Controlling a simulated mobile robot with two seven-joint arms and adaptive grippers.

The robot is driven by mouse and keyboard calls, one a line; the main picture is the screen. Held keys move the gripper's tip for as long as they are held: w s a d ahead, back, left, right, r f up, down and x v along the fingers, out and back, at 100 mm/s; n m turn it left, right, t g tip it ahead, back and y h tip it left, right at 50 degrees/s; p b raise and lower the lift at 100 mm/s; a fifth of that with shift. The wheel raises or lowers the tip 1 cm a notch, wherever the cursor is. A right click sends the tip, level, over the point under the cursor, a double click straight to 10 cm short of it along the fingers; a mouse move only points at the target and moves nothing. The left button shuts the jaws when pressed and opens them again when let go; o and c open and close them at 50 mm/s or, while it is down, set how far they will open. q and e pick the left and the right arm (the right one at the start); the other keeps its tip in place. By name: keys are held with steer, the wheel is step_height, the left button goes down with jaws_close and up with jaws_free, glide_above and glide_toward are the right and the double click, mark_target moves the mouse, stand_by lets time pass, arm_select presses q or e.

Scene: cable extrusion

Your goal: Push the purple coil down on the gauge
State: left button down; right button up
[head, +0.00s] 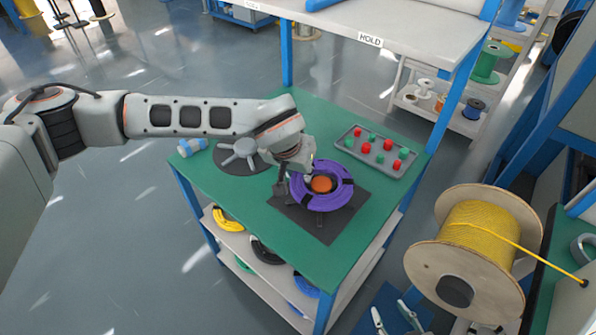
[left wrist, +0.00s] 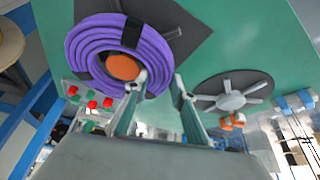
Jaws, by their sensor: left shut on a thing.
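The purple coil (head: 335,201) has dark bands and lies around the orange round hub (head: 321,184) of the gauge, above a dark square plate (head: 300,219). The left wrist view also shows the coil (left wrist: 90,40), the orange hub (left wrist: 122,67) and the dark plate (left wrist: 190,22). My left gripper (head: 287,183) reaches in from the left at the coil's left side. In the left wrist view its fingers (left wrist: 162,84) straddle the coil's rim, one near the hub and one outside. I cannot tell how high the coil sits. My right gripper is not in view.
A grey spoked disc (head: 238,153) and a blue-white bottle (head: 192,146) are on the green table (head: 262,119) to the left. A tray (head: 377,149) of red and green knobs stands at the right. A shelf marked HOLD (head: 370,40) overhangs the back.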

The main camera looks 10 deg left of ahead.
arm_select(q)
steer(key=shift+f, duration=0.15)
arm_select(e)
steer(key=shift+w+r, duration=0.1)
steer(key=shift+r, duration=0.2)
stand_by(0.5)
arm_select(q)
steer(key=shift+s, duration=0.1)
steer(key=c, duration=1.6)
jaws_free()
steer(key=shift+f, duration=0.1)
arm_select(e)
steer(key=shift+f, duration=0.1)
arm_select(q)
steer(key=shift+r+p, duration=1.65)
steer(key=shift+r, duration=0.95)
steer(key=shift+r+p, duration=0.95)
steer(key=shift+r, duration=0.6)
arm_select(e)
step_height(320, 180, up, 6)
steer(key=w, duration=0.1)
steer(key=shift+w, duration=0.15)
